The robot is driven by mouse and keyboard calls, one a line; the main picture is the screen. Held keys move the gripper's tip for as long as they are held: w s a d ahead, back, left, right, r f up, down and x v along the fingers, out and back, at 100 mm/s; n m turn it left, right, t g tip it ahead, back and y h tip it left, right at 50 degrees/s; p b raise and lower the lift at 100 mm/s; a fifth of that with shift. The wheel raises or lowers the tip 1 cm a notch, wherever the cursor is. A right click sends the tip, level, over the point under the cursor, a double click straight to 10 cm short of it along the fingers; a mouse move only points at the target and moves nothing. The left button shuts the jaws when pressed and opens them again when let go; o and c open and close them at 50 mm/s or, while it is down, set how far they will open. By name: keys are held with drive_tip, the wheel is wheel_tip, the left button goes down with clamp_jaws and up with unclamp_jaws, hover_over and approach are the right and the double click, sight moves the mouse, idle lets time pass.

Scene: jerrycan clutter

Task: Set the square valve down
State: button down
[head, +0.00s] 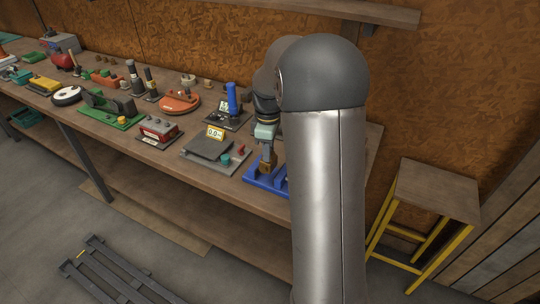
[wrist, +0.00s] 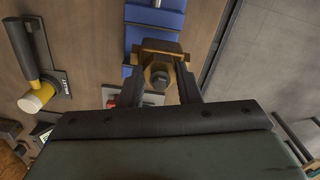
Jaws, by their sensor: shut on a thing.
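The square valve is a brass-brown block (wrist: 158,76) with a dark round stub facing the camera in the wrist view. My gripper (wrist: 158,62) is shut on it, one dark finger on each side. In the head view my gripper (head: 266,156) points down at the table's right end, and the valve (head: 265,167) shows as a small brown piece under the fingers. It is right over a blue fixture (head: 257,181), which also shows behind the valve in the wrist view (wrist: 152,17). I cannot tell whether valve and fixture touch. My arm hides the fixture's right part.
A grey scale (head: 205,147) with a yellow-framed display stands left of the blue fixture. A blue-handled tool on a base (head: 232,99) stands behind it. Several other devices crowd the wooden table (head: 172,178) to the left. A yellow-legged stool (head: 438,190) stands at right.

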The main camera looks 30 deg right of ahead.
drive_tip(key=shift+w+d+f, duration=0.45)
drive_tip(key=shift+w+f, duration=0.05)
drive_tip(key=shift+f, duration=0.3)
drive_tip(key=shift+d+f, duration=0.1)
drive_tip(key=shift+f, duration=1.55)
drive_tip(key=shift+f, duration=0.15)
drive_tip(key=c, duration=1.1)
unclamp_jaws()
drive_tip(key=shift+o, duration=0.2)
wheel_tip(320, 180, up, 12)
drive_tip(key=shift+r, duration=0.15)
drive_tip(key=s+a+f+m, duration=0.2)
drive_tip(key=s+a+m, duration=0.3)
drive_tip(key=s, duration=0.8)
drive_tip(key=s+a+f+m, duration=0.3)
drive_tip(key=s+a+m, duration=0.2)
drive_tip(key=s+a, duration=0.6)
drive_tip(key=s, duration=0.3)
drive_tip(key=shift+s+f, duration=0.2)
drive_tip(key=shift+s, duration=0.05)
